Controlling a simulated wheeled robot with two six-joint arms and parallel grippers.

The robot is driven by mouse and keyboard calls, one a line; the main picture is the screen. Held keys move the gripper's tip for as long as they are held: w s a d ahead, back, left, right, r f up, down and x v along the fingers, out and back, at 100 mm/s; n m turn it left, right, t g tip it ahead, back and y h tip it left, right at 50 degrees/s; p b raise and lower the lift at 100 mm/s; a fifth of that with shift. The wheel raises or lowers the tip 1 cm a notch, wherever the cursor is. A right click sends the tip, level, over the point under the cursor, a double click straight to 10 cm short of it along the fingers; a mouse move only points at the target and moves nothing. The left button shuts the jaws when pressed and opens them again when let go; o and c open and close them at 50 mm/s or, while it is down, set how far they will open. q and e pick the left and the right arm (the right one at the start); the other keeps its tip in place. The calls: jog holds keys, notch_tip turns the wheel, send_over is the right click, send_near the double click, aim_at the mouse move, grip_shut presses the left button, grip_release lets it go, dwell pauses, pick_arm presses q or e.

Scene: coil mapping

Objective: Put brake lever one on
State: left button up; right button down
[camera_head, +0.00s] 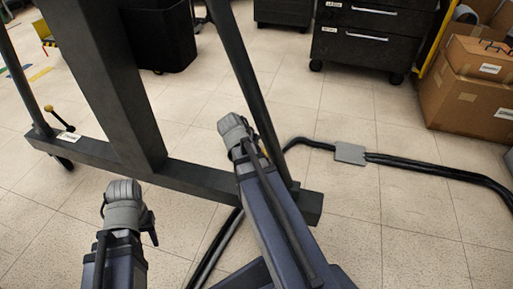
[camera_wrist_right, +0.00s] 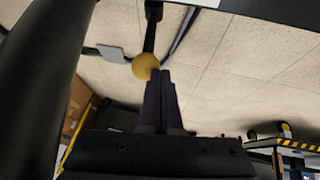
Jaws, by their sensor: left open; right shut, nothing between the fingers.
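In the right wrist view, a brake lever with a round yellow knob (camera_wrist_right: 145,66) on a black stem shows just beyond my right gripper's fingertips. My right gripper (camera_wrist_right: 163,74) is shut with nothing between its fingers. The knob is very close to the tips; I cannot tell whether they touch. In the head view, another yellow-knobbed lever (camera_head: 75,110) stands on the left part of the stand's dark base beam (camera_head: 195,180). I cannot tell which lever is number one. The head view shows both my arms, but their gripper fingers are hidden or out of frame.
Dark posts of the stand (camera_head: 105,80) rise from the beam. A black cable with a grey plate (camera_head: 350,153) lies on the tiled floor at the right. Cardboard boxes (camera_head: 470,95), a black drawer cabinet (camera_head: 365,40) and a black bin (camera_head: 160,38) stand behind. Floor at lower right is clear.

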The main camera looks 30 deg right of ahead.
pick_arm(q)
notch_tip(320, 180, up, 6)
jog(key=p, duration=0.5)
pick_arm(e)
jog(key=v, duration=0.7)
pick_arm(q)
jog(key=f+b, duration=0.3)
jog(key=w+f+b, duration=0.1)
jog(key=f, duration=0.1)
jog(key=shift+a+b, duration=0.35)
jog(key=shift+a, duration=0.05)
pick_arm(e)
jog(key=w+a+f+g+h, duration=0.2)
jog(key=w+a+f, duration=0.1)
jog(key=w+a, duration=0.5)
jog(key=shift+w+a+n, duration=0.4)
jog(key=shift+a, duration=0.5)
pick_arm(q)
jog(key=shift+f, duration=0.1)
pick_arm(e)
jog(key=shift+f, duration=0.15)
